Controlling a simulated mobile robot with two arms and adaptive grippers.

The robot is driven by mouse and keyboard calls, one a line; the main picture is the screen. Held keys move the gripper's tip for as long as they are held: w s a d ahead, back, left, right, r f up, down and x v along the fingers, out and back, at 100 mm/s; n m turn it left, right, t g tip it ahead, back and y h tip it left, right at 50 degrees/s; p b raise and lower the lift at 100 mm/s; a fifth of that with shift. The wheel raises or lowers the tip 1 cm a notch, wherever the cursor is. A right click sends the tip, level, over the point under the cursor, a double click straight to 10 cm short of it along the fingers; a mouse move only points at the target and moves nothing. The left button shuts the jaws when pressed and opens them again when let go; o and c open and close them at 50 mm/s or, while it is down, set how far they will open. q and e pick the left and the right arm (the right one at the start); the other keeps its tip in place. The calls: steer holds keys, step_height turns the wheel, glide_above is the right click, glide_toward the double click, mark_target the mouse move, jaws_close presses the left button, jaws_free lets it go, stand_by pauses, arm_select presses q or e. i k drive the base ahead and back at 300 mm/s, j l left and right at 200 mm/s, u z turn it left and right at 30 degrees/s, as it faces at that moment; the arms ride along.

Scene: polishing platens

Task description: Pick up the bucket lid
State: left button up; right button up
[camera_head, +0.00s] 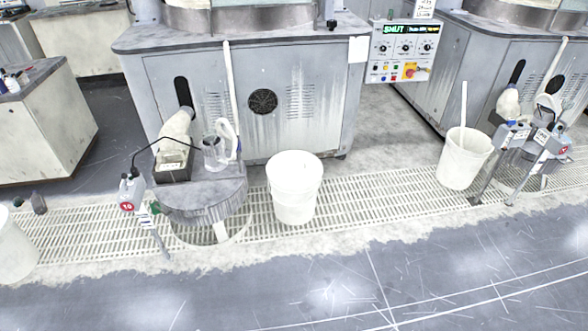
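A white bucket (294,203) stands upright on the floor grating in the middle of the view, in front of the grey polishing machine. Its round top looks flat and closed, covered by a white lid (294,165). The lid and bucket are nearly the same white, so the edge between them is hard to make out. Neither of my grippers is in view, and nothing touches the lid.
A round grey stand (205,196) with a pitcher (214,152) is left of the bucket. Another bucket (464,162) with a stick in it stands at right, near posts with grey boxes. The floor (330,285) in front is clear.

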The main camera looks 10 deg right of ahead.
mark_target(289, 169)
steer(key=i+l+u, duration=0.3)
steer(key=i+l, duration=0.4)
steer(key=l, duration=0.05)
